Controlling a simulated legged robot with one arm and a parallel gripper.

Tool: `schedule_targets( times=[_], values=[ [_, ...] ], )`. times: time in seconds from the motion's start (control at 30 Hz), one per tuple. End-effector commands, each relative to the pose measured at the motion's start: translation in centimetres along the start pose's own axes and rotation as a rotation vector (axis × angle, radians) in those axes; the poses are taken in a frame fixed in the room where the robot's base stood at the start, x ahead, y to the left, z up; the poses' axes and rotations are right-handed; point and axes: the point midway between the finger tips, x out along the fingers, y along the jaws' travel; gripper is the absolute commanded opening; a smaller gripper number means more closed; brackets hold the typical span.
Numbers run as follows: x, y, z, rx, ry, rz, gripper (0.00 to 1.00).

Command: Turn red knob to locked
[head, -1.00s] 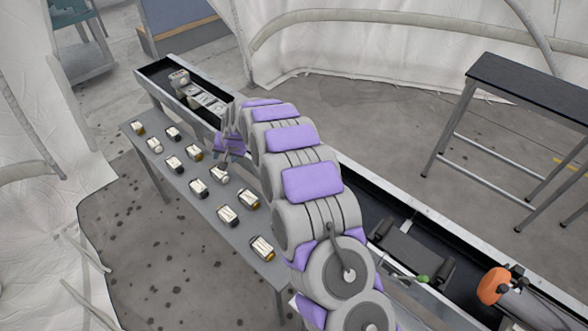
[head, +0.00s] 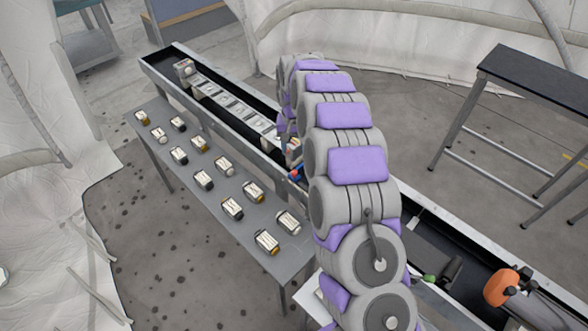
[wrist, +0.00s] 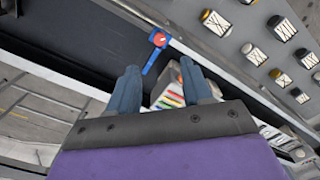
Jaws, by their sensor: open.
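The red knob (wrist: 158,39) sits on a blue piece with a long blue bar, by the edge of the black trough in the wrist view. It also shows small in the head view (head: 296,173), beside my arm. My gripper (wrist: 160,67) is open, with two blue-grey fingers spread apart. The knob lies beyond the fingertips, roughly in line with the gap between them, and nothing is held. A pale box with coloured stripes (wrist: 170,93) shows between and behind the fingers. My arm hides much of the middle of the trough in the head view.
The long black trough (head: 160,65) runs diagonally, with light panels (head: 235,104) inside. A grey table (head: 190,215) beside it holds several small jars. An orange part (head: 502,287) and a green knob (head: 430,279) are near right. A black-topped table (head: 535,85) stands behind.

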Motion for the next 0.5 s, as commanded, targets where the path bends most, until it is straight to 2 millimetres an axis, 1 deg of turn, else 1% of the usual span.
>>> schedule_targets(
  times=[0.03, 0.3, 0.4, 0.5],
  values=[
    [1.1, 0.0, 0.0, 0.000, -0.001, -0.001, 0.50],
    [6.4, 0.0, 0.0, 0.000, 0.001, -0.002, 0.50],
    [8.3, 0.0, 0.1, -0.001, -0.002, 0.000, 0.50],
    [9.6, 0.0, 0.0, 0.000, 0.001, -0.001, 0.50]
  ],
)
